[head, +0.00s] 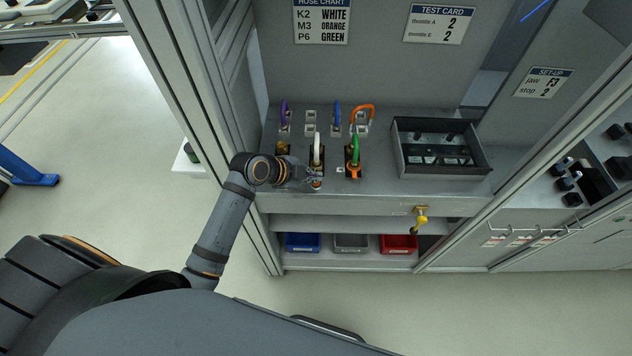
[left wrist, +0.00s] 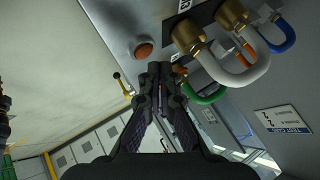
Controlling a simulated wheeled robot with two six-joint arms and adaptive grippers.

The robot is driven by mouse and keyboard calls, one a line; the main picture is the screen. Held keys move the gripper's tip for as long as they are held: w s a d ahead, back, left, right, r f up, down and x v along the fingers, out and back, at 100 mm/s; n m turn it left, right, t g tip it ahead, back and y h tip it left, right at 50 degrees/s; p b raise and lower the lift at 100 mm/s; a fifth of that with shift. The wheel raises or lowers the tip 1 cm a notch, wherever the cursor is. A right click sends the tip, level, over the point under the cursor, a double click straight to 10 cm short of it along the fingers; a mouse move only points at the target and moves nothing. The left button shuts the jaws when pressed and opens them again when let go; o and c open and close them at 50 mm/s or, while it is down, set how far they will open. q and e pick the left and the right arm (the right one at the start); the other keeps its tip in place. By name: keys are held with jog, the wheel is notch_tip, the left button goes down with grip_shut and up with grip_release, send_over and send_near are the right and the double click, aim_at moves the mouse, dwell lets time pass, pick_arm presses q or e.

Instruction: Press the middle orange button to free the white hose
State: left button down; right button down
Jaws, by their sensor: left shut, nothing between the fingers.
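The white hose (head: 317,150) stands in the middle front station of the bench panel. In the left wrist view the white hose (left wrist: 238,76) loops beside brass fittings (left wrist: 188,36). An orange button (head: 317,184) shows below the white hose, at my left gripper's tip. My left gripper (head: 312,178) is shut and empty. In the left wrist view its fingertips (left wrist: 160,68) lie between one orange button (left wrist: 144,50) and another orange patch, partly hidden behind them. I cannot tell whether they touch a button. My right gripper is out of view.
The green hose (head: 355,150) stands just right of the white one. Purple (head: 284,112), blue (head: 337,114) and orange (head: 364,109) hoses are behind. A dark tray (head: 485,166) sits to the right. A yellow key-like handle (head: 421,217) hangs at the front edge.

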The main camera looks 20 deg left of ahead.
aim_at(314, 184)
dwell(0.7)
pick_arm(q)
jog(key=shift+f, duration=0.4)
jog(key=shift+f+b, duration=0.5)
jog(key=shift+b, duration=0.05)
dwell(0.3)
jog(key=shift+r, duration=0.1)
jog(key=shift+r+p, duration=0.8)
jog(key=shift+r, duration=0.1)
notch_tip(314, 184, up, 5)
jog(key=p, duration=0.4)
jog(key=shift+p, duration=0.35)
